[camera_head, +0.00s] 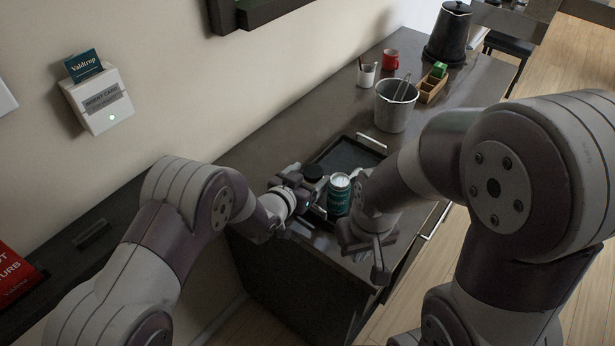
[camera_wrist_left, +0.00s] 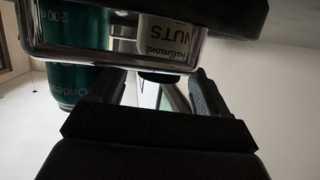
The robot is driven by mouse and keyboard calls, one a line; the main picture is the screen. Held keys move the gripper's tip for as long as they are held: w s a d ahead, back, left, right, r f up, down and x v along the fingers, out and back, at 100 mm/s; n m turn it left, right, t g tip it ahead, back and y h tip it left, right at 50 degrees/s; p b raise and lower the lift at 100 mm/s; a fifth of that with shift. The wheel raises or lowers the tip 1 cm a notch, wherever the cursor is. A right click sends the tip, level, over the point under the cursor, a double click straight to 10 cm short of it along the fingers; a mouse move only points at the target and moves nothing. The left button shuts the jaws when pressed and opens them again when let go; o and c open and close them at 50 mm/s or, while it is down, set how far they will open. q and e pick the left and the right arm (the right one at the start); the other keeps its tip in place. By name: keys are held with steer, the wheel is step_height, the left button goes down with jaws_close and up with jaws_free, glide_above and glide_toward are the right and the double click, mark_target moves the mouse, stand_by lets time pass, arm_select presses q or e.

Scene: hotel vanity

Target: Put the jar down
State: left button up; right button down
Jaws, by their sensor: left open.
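The jar (camera_head: 313,172), with a black lid, stands at the near end of the black tray (camera_head: 345,153). In the left wrist view a jar with a white label reading "NUTS" (camera_wrist_left: 168,42) is behind a chrome tray handle. My left gripper (camera_head: 300,186) is at the tray's near left side, beside the jar. In the wrist view its fingers (camera_wrist_left: 155,88) are spread apart, with the jar beyond them. My right gripper (camera_head: 377,255) hangs near the counter's front edge; its fingers are too unclear to judge.
A teal can (camera_head: 338,195) stands close to the right of the jar; it also shows in the wrist view (camera_wrist_left: 75,55). A grey bucket (camera_head: 395,105), a wooden box (camera_head: 432,87), a white cup (camera_head: 366,76), a red mug (camera_head: 390,60) and a black kettle (camera_head: 448,35) stand farther back.

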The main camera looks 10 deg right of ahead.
arm_select(q)
steer(key=shift+r, duration=0.3)
steer(key=shift+s+a, duration=0.25)
steer(key=b+v, duration=0.1)
steer(key=v, duration=1)
steer(key=s+a+n+g+y, duration=0.3)
steer(key=a+n+y, duration=0.35)
steer(key=a, duration=1.05)
steer(key=s+a+n+g+y, duration=0.2)
steer(key=s+a+g, duration=0.4)
steer(key=s, duration=0.6)
steer(key=shift+s+a+y, duration=0.4)
steer(key=shift+a+y, duration=0.45)
steer(key=shift+a, duration=0.05)
steer(key=shift+r, duration=0.15)
